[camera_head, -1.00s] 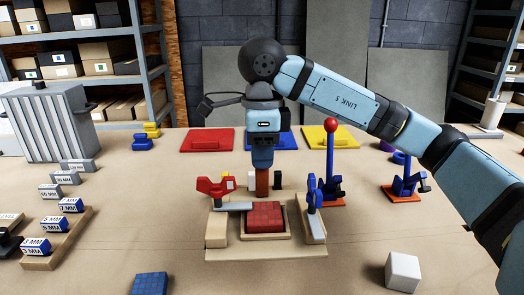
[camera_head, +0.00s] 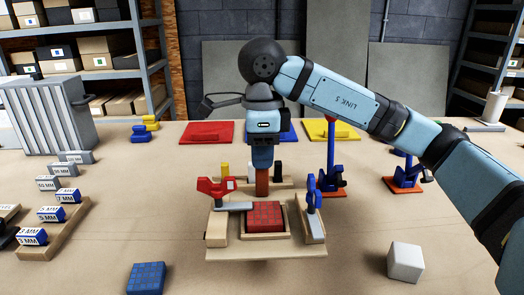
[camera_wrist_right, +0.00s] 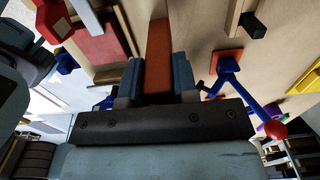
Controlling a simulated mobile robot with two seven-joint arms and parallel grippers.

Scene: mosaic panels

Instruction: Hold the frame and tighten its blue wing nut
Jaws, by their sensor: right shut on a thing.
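The wooden frame (camera_head: 218,229) stands in the middle of the head view, with a red mosaic panel (camera_head: 265,216) inside it. A blue wing nut (camera_head: 312,190) sits at its right side and a red one (camera_head: 215,187) at its left. My right gripper (camera_head: 262,165) points down behind the panel and is shut on a red-brown upright bar (camera_head: 262,184). The right wrist view shows the bar (camera_wrist_right: 158,62) between the fingers. The gripper is apart from the blue wing nut. My left gripper is not in view.
A white cube (camera_head: 405,262) and a blue mosaic tile (camera_head: 146,279) lie in front. Marked blocks (camera_head: 50,213) line the left. Two blue stands on orange bases, one with a red-topped post (camera_head: 330,150), stand at right. Red (camera_head: 206,133) and yellow (camera_head: 332,130) panels lie behind.

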